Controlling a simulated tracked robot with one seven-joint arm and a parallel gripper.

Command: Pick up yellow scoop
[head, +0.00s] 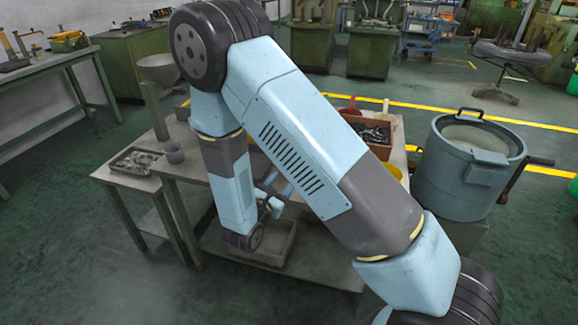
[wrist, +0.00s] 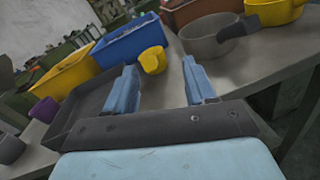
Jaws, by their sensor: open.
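A yellow scoop-like vessel (wrist: 275,11) shows at the top right edge of the wrist view, partly cut off. A smaller yellow cup (wrist: 152,61) stands in front of the blue bin, beyond my fingertips. In the head view a yellow vessel (head: 391,172) shows just right of my arm, mostly hidden. My gripper (wrist: 159,64) is open, with nothing between its two blue fingers. In the head view my gripper (head: 272,192) is low by the workbench, partly hidden by my arm.
In the wrist view, a blue bin (wrist: 117,47), yellow bin (wrist: 62,80), dark tray (wrist: 85,105), purple cup (wrist: 44,109) and grey pan (wrist: 203,43) stand close around. A large blue-grey drum (head: 460,175) stands right of the bench in the head view.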

